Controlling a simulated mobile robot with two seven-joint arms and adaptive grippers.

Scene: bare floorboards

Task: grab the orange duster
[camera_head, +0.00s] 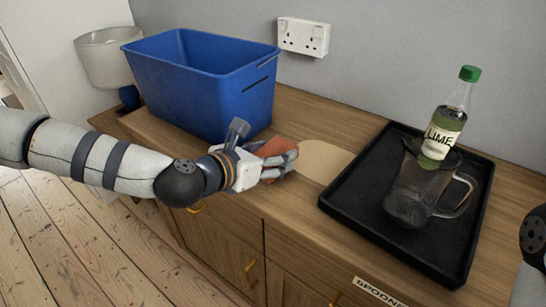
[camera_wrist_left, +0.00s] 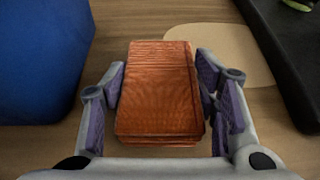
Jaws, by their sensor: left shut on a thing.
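The orange duster (camera_head: 278,147) is a folded, ribbed cloth block above the wooden counter, just right of the blue bin. In the left wrist view the duster (camera_wrist_left: 158,92) lies lengthwise between the purple-padded fingers of my left gripper (camera_wrist_left: 163,80). My left gripper (camera_head: 277,163) is shut on the duster, with fingers on both sides of it. The fingers hide part of the duster in the head view. I cannot tell whether its underside touches the counter. Only a bit of my right arm shows at the right edge; its gripper is out of view.
The blue bin (camera_head: 205,95) stands left of the duster. A pale rounded board (camera_head: 322,157) lies right of it. Beyond is a black tray (camera_head: 350,205) with a glass jug (camera_head: 412,195) and a green-capped lime bottle (camera_head: 452,115). A wall socket (camera_head: 303,38) is behind.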

